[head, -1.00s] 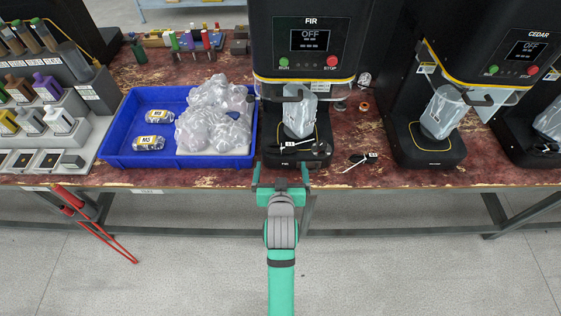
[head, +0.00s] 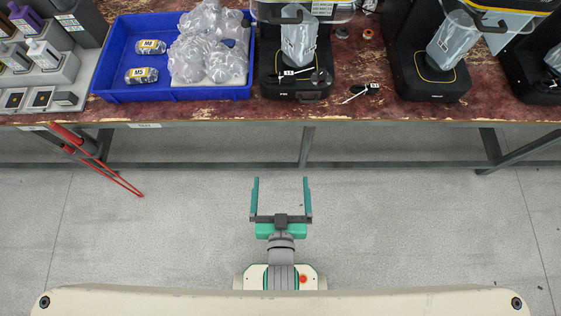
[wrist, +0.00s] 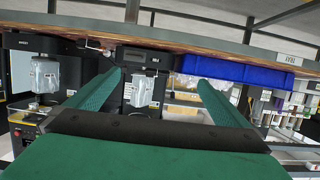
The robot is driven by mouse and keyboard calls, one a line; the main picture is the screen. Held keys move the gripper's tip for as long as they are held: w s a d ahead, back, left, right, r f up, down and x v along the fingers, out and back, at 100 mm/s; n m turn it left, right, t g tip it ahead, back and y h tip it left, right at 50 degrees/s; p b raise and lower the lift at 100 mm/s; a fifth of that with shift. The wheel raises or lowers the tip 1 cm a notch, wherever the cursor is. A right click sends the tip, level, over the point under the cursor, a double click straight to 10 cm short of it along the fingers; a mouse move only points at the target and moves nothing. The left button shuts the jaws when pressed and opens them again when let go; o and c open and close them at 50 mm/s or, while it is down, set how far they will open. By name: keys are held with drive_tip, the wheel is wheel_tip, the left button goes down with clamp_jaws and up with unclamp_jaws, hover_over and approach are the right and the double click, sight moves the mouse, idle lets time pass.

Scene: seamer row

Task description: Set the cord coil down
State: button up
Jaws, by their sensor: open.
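My gripper (head: 281,182) is open, with nothing between its fingers. It is over the floor, clear of the bench's front edge, and its fingers point toward the bench. In the wrist view the two green fingers are spread wide, with an empty gap (wrist: 160,78) between them. I cannot make out a cord coil for certain in either view. A small dark round thing (head: 320,76) lies on the base of the middle machine, too small to identify.
The worn red bench (head: 225,112) runs across the back. It bears a blue tray (head: 168,95) with bagged parts, a middle machine (head: 292,92) and a right machine (head: 432,90). A red-handled tool (head: 105,175) leans at left. The floor in front is clear.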

drive_tip(key=r+v, duration=0.1)
drive_tip(key=v, duration=1.2)
drive_tip(key=shift+w+t, duration=0.2)
drive_tip(key=shift+t, duration=0.1)
